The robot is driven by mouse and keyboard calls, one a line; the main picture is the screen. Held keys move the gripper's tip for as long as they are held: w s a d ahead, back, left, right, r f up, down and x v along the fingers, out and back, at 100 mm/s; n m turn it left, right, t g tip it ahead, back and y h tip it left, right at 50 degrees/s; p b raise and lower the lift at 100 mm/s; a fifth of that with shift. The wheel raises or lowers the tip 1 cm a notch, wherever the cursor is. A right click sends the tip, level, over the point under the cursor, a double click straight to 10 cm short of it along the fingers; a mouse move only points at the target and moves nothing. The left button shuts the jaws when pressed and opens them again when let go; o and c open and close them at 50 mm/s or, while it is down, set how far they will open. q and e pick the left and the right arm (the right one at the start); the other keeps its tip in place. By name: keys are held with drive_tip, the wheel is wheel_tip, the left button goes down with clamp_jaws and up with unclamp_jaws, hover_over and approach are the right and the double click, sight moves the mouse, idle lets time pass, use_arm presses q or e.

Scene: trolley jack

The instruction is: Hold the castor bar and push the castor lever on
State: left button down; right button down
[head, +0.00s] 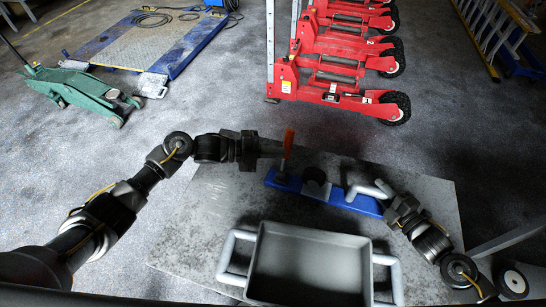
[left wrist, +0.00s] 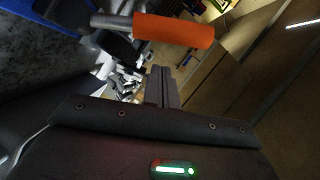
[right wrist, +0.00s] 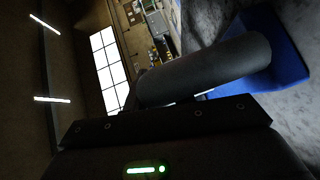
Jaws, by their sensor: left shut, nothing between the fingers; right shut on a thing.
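The castor lever (head: 288,142) has an orange handle and stands up at the left end of a blue base (head: 338,194). My left gripper (head: 272,150) is shut and empty, just left of the lever; in the head view I cannot tell whether they touch. In the left wrist view the orange handle (left wrist: 172,30) lies across the top, beyond the shut fingers (left wrist: 162,88). The grey castor bar (head: 366,190) rises from the right part of the base. My right gripper (head: 391,198) is shut on it. The bar (right wrist: 205,70) crosses the right wrist view and hides the fingertips.
A dark castor wheel (head: 315,176) sits on the blue base between lever and bar. A grey tray (head: 311,230) with side handles is in front, over the grey plate (head: 210,225). Red jacks (head: 340,85), a green trolley jack (head: 80,88) and a lift platform (head: 140,45) stand further back.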

use_arm(q)
drive_tip(key=shift+w+d+f+n, duration=0.1)
drive_tip(key=shift+w+d+n, duration=0.05)
drive_tip(key=shift+w+n, duration=0.4)
use_arm(e)
drive_tip(key=shift+f, duration=0.15)
use_arm(q)
drive_tip(key=v, duration=1)
use_arm(e)
drive_tip(key=c, duration=1.1)
unclamp_jaws()
use_arm(q)
drive_tip(key=shift+w, duration=0.15)
